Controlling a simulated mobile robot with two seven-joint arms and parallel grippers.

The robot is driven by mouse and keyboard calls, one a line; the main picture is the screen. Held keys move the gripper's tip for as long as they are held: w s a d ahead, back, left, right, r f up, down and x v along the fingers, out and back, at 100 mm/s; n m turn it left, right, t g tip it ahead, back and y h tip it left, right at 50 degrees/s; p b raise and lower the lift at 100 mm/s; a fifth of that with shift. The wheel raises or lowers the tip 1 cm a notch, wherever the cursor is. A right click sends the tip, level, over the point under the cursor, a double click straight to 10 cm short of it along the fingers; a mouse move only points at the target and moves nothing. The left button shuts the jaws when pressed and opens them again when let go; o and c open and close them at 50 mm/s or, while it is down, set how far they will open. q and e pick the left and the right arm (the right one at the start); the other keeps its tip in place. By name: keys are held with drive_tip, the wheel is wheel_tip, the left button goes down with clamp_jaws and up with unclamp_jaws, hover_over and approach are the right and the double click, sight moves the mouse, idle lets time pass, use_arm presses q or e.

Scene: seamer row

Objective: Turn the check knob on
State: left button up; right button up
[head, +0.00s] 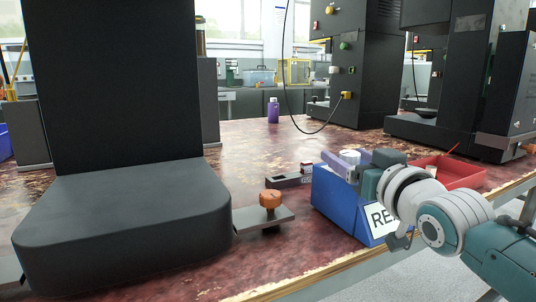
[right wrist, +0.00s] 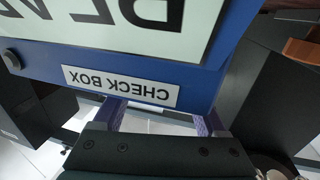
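An orange knob (head: 270,200) stands upright on a flat grey plate at the lower right of the large black machine on the left. A blue box (head: 335,203) on the table's front edge bears a large sign, partly hidden by my arm. In the right wrist view its front shows upside down, with a CHECK BOX label (right wrist: 121,86) and a small dark round part (right wrist: 11,60). My right gripper (head: 346,166) is at the top of the box, its purple fingers (right wrist: 161,120) wide apart. The fingertips are hidden behind the box's edge. My left gripper is out of view.
A red tray (head: 452,172) lies right of the box. A small dark block (head: 288,181) lies behind the knob. A white round thing (head: 349,156) shows by my right fingers. A purple bottle (head: 273,111) stands farther back. Black machines stand at the back right.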

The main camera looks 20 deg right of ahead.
drive_tip(key=shift+s+a+p, duration=0.1)
drive_tip(key=shift+s+p, duration=0.25)
drive_tip(key=shift+s, duration=0.2)
drive_tip(key=s+p, duration=0.1)
drive_tip(key=s, duration=0.2)
drive_tip(key=s+p, duration=0.1)
drive_tip(key=s, duration=0.2)
drive_tip(key=s+a, duration=0.1)
drive_tip(key=s, duration=0.1)
drive_tip(key=shift+s+a+p, duration=0.1)
drive_tip(key=shift+s+p, duration=0.3)
